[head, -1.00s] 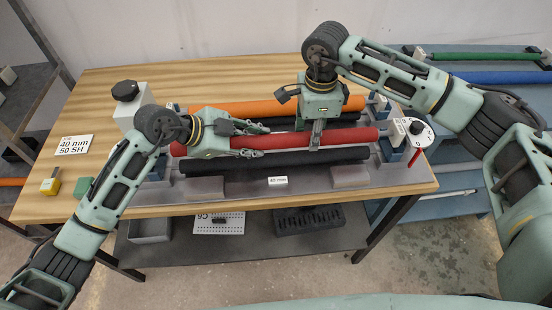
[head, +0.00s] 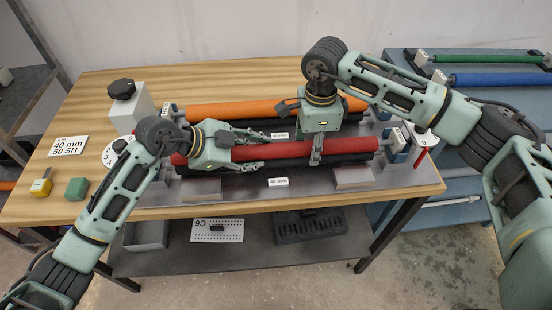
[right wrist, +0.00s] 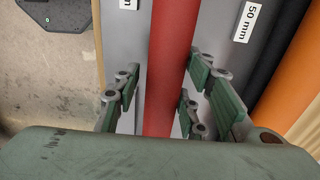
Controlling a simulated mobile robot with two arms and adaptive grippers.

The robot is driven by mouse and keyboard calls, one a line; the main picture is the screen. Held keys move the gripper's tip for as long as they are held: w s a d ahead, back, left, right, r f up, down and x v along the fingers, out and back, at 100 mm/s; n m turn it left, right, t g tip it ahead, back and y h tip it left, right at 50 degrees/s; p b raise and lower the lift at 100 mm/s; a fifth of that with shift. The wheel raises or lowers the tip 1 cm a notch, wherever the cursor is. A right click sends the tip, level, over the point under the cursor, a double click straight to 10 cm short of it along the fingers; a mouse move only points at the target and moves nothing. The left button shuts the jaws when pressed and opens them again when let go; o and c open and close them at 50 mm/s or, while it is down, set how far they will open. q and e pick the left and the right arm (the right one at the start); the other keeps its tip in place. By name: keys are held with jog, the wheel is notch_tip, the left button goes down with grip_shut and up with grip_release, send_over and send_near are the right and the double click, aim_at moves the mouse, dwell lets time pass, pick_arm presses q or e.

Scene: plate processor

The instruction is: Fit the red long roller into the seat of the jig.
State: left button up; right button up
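The red long roller (head: 275,150) lies level across the jig (head: 235,188), above and partly covering a black roller (head: 290,164). My left gripper (head: 262,151) is around the roller left of its middle, with its fingers apart on either side. My right gripper (head: 316,156) is over the roller right of its middle. In the right wrist view its open fingers stand on both sides of the red roller (right wrist: 170,70), with a clear gap on the left side. The seats under the roller's ends are mostly hidden; a blue end block (head: 398,141) shows at the right.
An orange roller (head: 215,111) lies behind, with a dark roller in front of it. A white block with a black knob (head: 122,89) stands at the left. A yellow weight (head: 41,187) and a green cube (head: 76,188) stand front left. Green and blue rollers (head: 495,78) lie on the right table.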

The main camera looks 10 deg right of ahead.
pick_arm(q)
jog(key=shift+o, duration=0.9)
jog(key=shift+w+a+f, duration=0.1)
jog(key=shift+a+f, duration=0.1)
jog(key=shift+f, duration=0.5)
pick_arm(e)
jog(key=shift+o, duration=0.9)
jog(key=shift+w+f, duration=0.1)
pick_arm(q)
jog(key=shift+o, duration=0.3)
jog(key=shift+d, duration=0.1)
pick_arm(e)
jog(key=shift+o, duration=0.3)
jog(key=shift+d, duration=0.25)
pick_arm(q)
jog(key=shift+r, duration=0.1)
jog(key=shift+w, duration=0.1)
jog(key=shift+a+r, duration=0.25)
jog(key=shift+a, duration=0.1)
pick_arm(e)
jog(key=shift+w+a, duration=0.2)
jog(key=shift+r, duration=0.4)
pick_arm(q)
jog(key=d+v, duration=0.1)
jog(key=v, duration=1)
jog(key=shift+s+r, duration=0.25)
jog(key=shift+r, duration=0.2)
pick_arm(e)
notch_tip(320, 180, up, 12)
jog(key=shift+f, duration=0.25)
